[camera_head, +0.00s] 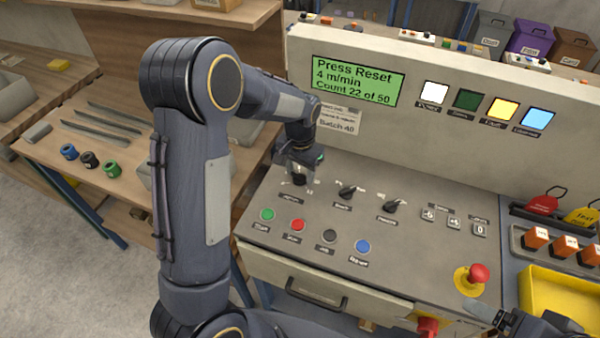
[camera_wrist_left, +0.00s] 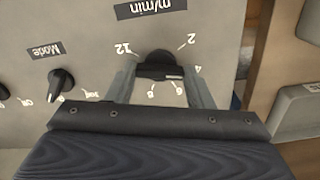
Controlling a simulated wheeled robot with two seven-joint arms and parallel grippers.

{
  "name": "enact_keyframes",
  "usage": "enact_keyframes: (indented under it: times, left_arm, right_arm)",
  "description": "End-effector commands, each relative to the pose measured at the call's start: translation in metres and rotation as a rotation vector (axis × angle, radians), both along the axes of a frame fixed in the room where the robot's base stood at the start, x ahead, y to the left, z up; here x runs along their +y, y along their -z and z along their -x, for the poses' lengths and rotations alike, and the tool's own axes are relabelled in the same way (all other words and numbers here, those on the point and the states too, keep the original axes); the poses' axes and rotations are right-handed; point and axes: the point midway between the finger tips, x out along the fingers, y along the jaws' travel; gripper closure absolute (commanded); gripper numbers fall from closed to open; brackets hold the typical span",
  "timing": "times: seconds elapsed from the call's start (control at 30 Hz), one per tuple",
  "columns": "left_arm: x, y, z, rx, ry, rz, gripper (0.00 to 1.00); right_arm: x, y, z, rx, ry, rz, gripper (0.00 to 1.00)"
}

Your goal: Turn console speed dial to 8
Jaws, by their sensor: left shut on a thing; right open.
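The speed dial, a black knob (camera_wrist_left: 155,66), sits under the "m/min" label in the left wrist view. The console display (camera_head: 356,80) reads "Press Reset, 4 m/min, Count 22 of 50". My right gripper (camera_head: 498,318) is open at the bottom right, partly cut off.
Two more black dials, the mode dial (camera_head: 347,190) and another (camera_head: 392,206), stand to the right. Green, red, black and blue buttons (camera_head: 298,225) line the front. A red emergency knob (camera_head: 478,274) is near my right gripper. A yellow tray (camera_head: 555,305) lies at the right.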

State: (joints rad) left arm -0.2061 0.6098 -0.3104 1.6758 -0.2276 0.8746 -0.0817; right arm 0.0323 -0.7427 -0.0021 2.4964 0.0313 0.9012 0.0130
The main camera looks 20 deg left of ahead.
Motion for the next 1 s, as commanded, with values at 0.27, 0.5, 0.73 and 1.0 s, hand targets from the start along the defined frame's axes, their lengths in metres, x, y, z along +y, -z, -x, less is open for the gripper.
enact_keyframes:
  times: [0.27,0.5,0.73,1.0]
  left_arm:
    - [0.001,0.0,-0.001,-0.005,0.259,0.0,0.76]
    - [0.0,0.0,-0.001,-0.004,0.488,0.0,0.76]
    - [0.0,-0.001,-0.001,-0.005,0.706,0.0,0.76]
    - [0.0,-0.001,-0.001,-0.004,0.962,0.0,0.76]
  right_arm:
    - [0.0,0.009,0.0,0.0,0.0,0.0,0.16]
    - [0.0,0.013,0.0,0.0,0.0,0.0,0.16]
    - [0.0,0.015,0.0,0.0,0.0,0.0,0.16]
    - [0.0,0.016,0.0,0.0,0.0,0.0,0.16]
